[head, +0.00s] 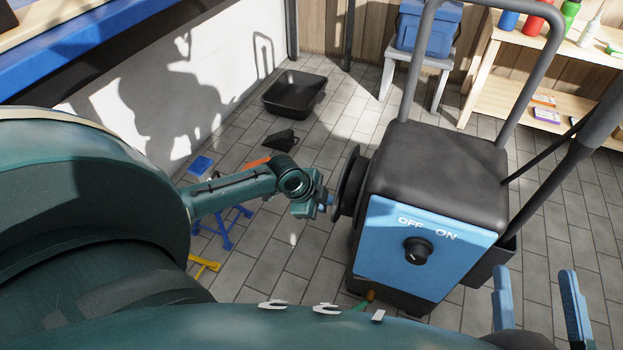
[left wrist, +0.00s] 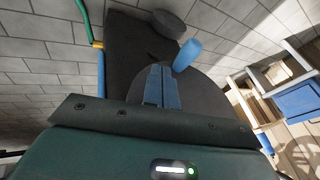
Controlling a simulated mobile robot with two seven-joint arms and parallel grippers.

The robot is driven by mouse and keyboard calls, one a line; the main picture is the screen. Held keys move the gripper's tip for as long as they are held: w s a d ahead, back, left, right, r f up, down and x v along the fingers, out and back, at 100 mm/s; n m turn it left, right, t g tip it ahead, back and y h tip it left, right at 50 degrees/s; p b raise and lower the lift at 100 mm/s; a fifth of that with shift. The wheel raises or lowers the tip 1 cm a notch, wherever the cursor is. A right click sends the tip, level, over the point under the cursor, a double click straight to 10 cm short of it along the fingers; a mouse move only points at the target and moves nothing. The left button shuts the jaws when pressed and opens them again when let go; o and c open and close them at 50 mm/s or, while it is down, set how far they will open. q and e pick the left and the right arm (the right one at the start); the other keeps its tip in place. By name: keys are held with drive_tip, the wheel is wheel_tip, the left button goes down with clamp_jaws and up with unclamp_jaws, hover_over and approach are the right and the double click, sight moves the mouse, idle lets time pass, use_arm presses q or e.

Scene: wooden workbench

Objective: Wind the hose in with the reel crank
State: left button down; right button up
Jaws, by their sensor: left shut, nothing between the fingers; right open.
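The pressure washer (head: 430,250) has a blue front panel with an OFF/ON knob (head: 417,250). Its dark round reel (head: 349,183) sits on its left side. In the left wrist view the reel disc (left wrist: 205,100) carries a blue crank handle (left wrist: 187,54). My left gripper (head: 325,201) is at the reel side; its fingers (left wrist: 160,75) are shut and empty, with the handle just beyond and to the right of their tips. I cannot tell whether they touch. A green hose piece (head: 360,304) shows low beside the washer. My right gripper (head: 541,300) is open and empty at lower right.
A black tray (head: 294,93) lies on the tiled floor. A blue stand (head: 226,229) and a yellow item (head: 205,265) lie left of the washer. A blue box (head: 428,27) rests on a stool behind. Shelves (head: 540,55) with bottles stand at back right.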

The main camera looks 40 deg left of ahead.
use_arm(q)
drive_tip(key=shift+w+a+f+b, duration=0.3)
drive_tip(key=shift+w+f+b, duration=0.25)
drive_tip(key=shift+w, duration=0.35)
drive_tip(key=shift+w+a+f+b, duration=0.3)
drive_tip(key=shift+w+f+b, duration=0.25)
drive_tip(key=shift+w, duration=0.35)
use_arm(e)
drive_tip(key=shift+w+d+r+n+t+y, duration=0.1)
drive_tip(key=shift+w+r+n+t+y, duration=0.15)
drive_tip(key=shift+r+n+y, duration=0.3)
drive_tip(key=shift+w+r+n+t+y, duration=0.1)
drive_tip(key=shift+r+n+t+y, duration=0.15)
drive_tip(key=shift+r, duration=0.4)
drive_tip(key=shift+w+d+r+n+t+y, duration=0.1)
drive_tip(key=shift+w+r+n+t+y, duration=0.1)
drive_tip(key=shift+r+n+y, duration=0.35)
use_arm(q)
drive_tip(key=shift+s, duration=0.1)
use_arm(e)
drive_tip(key=shift+w+r, duration=0.1)
drive_tip(key=shift+w, duration=0.05)
